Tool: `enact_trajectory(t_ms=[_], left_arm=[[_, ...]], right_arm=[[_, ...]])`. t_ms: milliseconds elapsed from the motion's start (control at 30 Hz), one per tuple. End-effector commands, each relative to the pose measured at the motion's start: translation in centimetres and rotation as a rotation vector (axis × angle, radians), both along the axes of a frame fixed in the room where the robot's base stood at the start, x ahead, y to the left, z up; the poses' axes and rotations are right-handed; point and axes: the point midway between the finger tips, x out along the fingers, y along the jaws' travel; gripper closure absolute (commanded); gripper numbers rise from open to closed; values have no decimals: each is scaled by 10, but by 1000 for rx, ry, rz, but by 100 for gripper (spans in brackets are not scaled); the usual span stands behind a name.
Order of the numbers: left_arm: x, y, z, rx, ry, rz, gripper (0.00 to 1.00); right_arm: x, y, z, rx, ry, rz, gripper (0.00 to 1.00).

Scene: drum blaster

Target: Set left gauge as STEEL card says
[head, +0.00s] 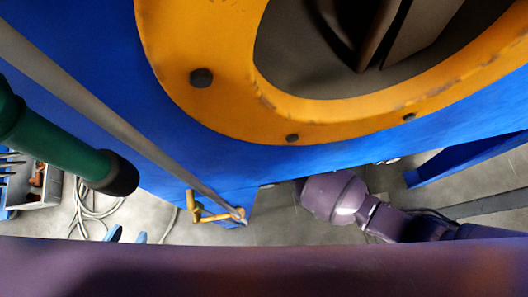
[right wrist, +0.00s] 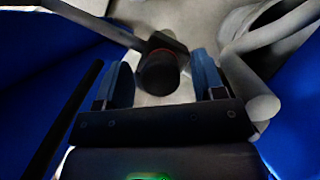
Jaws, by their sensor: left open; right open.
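Neither the left gauge nor the STEEL card can be made out in these views. In the head view only the blue fingertips of my left gripper (head: 127,236) show at the lower left, apart and with nothing visible between them. In the right wrist view my right gripper (right wrist: 162,88) is open, its two blue fingers spread. A dark round-ended part (right wrist: 160,74) with a reddish ring shows between or beyond the fingers. I cannot tell whether they touch it.
A large blue machine (head: 130,60) with an orange ring (head: 205,100) around an opening fills the upper head view. A grey rod (head: 110,115) slants down near a yellow handle (head: 195,210). A green, black-ended cylinder (head: 70,155) juts from the left. A grey bin (head: 42,190) stands lower left.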

Motion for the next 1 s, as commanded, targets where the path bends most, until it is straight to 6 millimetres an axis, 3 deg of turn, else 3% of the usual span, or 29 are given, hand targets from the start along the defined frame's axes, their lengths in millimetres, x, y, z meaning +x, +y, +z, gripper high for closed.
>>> enact_trajectory(t_ms=[233, 567, 1000], left_arm=[[0, 0, 1, -2, -3, 1, 57], [-1, 0, -1, -2, 2, 2, 57], [2, 0, 6, 11, 11, 0, 57]], right_arm=[[1, 0, 1, 1, -2, 1, 37], [1, 0, 0, 0, -2, 1, 85], [3, -1, 4, -3, -7, -72, 85]])
